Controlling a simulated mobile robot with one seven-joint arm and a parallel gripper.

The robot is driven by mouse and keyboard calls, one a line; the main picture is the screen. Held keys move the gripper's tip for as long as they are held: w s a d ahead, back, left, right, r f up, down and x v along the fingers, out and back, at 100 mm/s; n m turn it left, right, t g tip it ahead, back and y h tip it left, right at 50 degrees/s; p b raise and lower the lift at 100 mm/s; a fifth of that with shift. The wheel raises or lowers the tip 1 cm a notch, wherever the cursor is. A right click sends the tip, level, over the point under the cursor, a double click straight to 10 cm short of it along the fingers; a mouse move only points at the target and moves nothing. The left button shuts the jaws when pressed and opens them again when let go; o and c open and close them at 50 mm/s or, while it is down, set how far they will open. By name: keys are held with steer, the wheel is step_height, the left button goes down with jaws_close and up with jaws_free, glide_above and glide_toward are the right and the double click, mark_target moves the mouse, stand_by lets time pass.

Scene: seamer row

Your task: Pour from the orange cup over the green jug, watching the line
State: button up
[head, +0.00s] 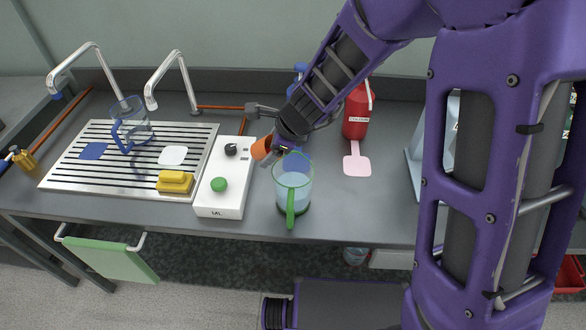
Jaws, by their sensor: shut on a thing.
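The green jug (305,190) is clear with a green handle and a green base. It stands upright on the grey counter, right of the white box, handle toward the front. Its inside looks pale blue; I cannot make out a line or exact level. My gripper (275,146) is just above and behind the jug's rim, shut on the orange cup (261,149). The cup is tilted and mostly hidden by my gripper; its orange end shows on the left, near the jug's upper left. I cannot see its contents or any stream.
A white box (226,201) with a green button stands left of the jug. A draining rack (75,176) with a blue-handled jug (133,128) and yellow sponge (175,182) is further left. A red bottle (356,115) stands behind right.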

steer(key=shift+d+f, duration=0.1)
steer(key=shift+d, duration=0.05)
steer(key=shift+f+y, duration=0.15)
steer(key=shift+y, duration=0.15)
steer(key=shift+b, duration=0.5)
steer(key=shift+s+d+r+t+y+b, duration=0.15)
steer(key=shift+t+y+b, duration=0.25)
steer(key=shift+b, duration=1.15)
steer(key=shift+w+r+t+y+b, duration=0.15)
steer(key=shift+y+b, duration=0.4)
steer(key=shift+b, duration=1)
steer(key=shift+s+d+r+t+y+b, duration=0.15)
steer(key=shift+t+y+b, duration=0.25)
steer(key=shift+b, duration=1.15)
steer(key=shift+s+d+r+m+t+y+b, duration=0.15)
steer(key=shift+d+t+y+b, duration=0.1)
steer(key=shift+d+y, duration=0.2)
steer(key=shift+s+d+r+m+t+y+b, duration=0.1)
steer(key=shift+d+m+y+b, duration=0.1)
steer(key=shift+d+y, duration=0.15)
steer(key=shift+s+y, duration=0.1)
steer(key=shift+y, duration=0.45)
steer(key=shift+r, duration=0.1)
